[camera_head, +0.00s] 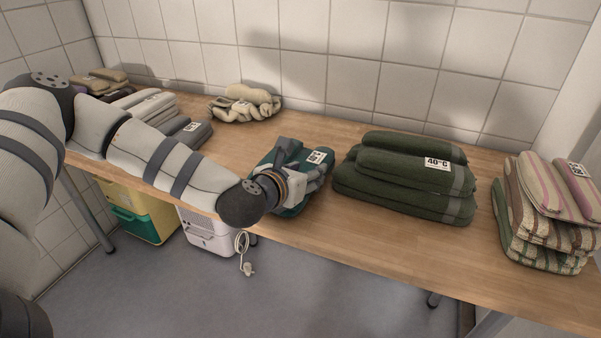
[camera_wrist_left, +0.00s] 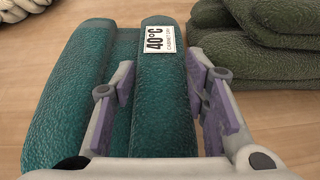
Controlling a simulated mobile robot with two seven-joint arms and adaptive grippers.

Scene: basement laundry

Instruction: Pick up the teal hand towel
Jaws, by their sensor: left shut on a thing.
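The teal hand towel (camera_wrist_left: 163,105) is a rolled or folded towel with a white 40°C label, lying on top of a small teal pile. In the head view the teal pile (camera_head: 290,210) sits on the wooden table, partly covered by my left gripper (camera_head: 291,160). In the left wrist view my left gripper (camera_wrist_left: 160,80) has its purple-padded fingers on both sides of the labelled towel, shut on it. Another teal fold (camera_wrist_left: 70,95) lies to its left. The towel's underside is hidden. My right gripper is not in view.
A dark green towel stack (camera_head: 400,190) stands close to the right of the teal pile. A striped stack (camera_head: 545,215) is at the right end. Cream towels (camera_head: 245,103) lie behind, grey ones (camera_head: 190,132) to the left. Bare wooden tabletop (camera_head: 420,245) shows in front.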

